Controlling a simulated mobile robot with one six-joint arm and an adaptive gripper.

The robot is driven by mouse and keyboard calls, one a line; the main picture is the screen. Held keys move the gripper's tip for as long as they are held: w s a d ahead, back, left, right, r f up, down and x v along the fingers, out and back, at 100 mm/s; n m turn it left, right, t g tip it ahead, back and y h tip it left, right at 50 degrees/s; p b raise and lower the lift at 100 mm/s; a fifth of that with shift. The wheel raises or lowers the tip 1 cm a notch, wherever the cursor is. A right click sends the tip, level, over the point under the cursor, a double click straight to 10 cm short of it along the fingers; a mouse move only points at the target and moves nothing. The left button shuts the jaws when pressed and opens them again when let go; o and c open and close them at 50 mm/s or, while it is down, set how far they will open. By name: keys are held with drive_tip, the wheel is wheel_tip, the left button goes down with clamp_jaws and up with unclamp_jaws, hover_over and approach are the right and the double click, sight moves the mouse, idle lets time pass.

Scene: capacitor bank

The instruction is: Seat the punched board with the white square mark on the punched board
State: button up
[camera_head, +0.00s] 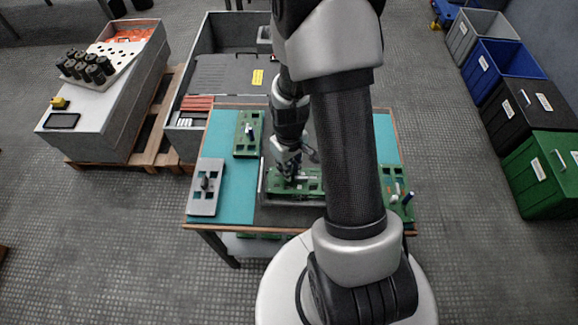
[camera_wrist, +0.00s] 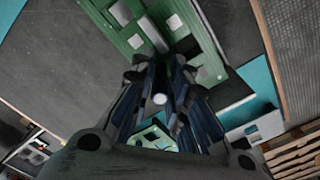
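A green punched board (camera_head: 305,184) lies at or just above a grey frame (camera_head: 264,190) at the middle front of the table. I cannot tell whether it is fully down in the frame. It looms large in the wrist view (camera_wrist: 208,45), with square openings and a pale square patch (camera_wrist: 176,22). My gripper (camera_head: 286,172) is right over its left part and hides some of it. In the wrist view the fingers stand close together around a small white round spot (camera_wrist: 160,98). I cannot tell whether they are closed on a post of the board.
Another green board (camera_head: 245,148) lies behind on the teal mat (camera_head: 232,205), a grey punched board (camera_head: 205,203) at left, a green board (camera_head: 393,178) at right. A large grey container (camera_head: 220,75) adjoins the table's back. Colored bins (camera_head: 545,160) stand far right. My arm hides much of the table's right side.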

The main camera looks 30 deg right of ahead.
drive_tip(key=o, duration=0.3)
wheel_tip(320, 180, up, 12)
drive_tip(key=shift+r, duration=0.1)
idle(0.6)
drive_tip(key=s+a+r+t, duration=0.1)
drive_tip(key=s+a+r, duration=0.2)
drive_tip(key=r, duration=0.3)
drive_tip(key=s+a+r+t, duration=0.2)
drive_tip(key=s+a+r, duration=0.2)
drive_tip(key=s+r, duration=0.2)
drive_tip(key=s+a+r+m+t, duration=0.1)
drive_tip(key=s+a+r, duration=0.2)
drive_tip(key=r, duration=0.3)
drive_tip(key=shift+s+a+r+t, duration=0.1)
drive_tip(key=shift+s+a+t, duration=0.1)
drive_tip(key=shift+s, duration=0.2)
drive_tip(key=shift+s+a+r+t, duration=0.1)
drive_tip(key=shift+s+a, duration=0.05)
drive_tip(key=shift+s, duration=0.25)
